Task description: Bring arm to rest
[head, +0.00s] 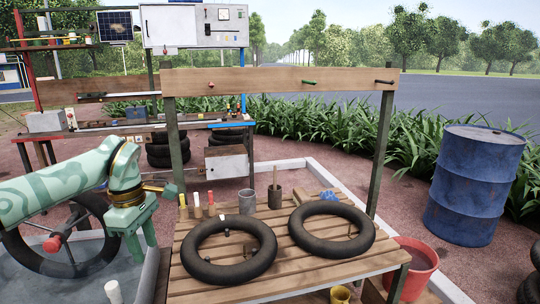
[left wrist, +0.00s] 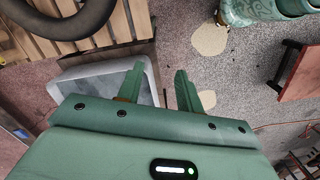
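My left arm, pale green with a gold ring, comes in from the left in the head view. Its left gripper (head: 143,250) points downward beside the left edge of the slatted wooden table (head: 182,262). In the left wrist view the two fingers of the gripper (left wrist: 159,72) stand apart with nothing between them. Below them are a grey-rimmed basin and speckled ground. My right gripper is in neither view.
Two black tyres (head: 229,249) (head: 332,229) lie on the table, with cups and a blue cloth (head: 318,196) behind. A spoked wheel (head: 62,240) stands behind my arm. A red bucket (head: 415,268) and blue barrel (head: 474,185) stand right.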

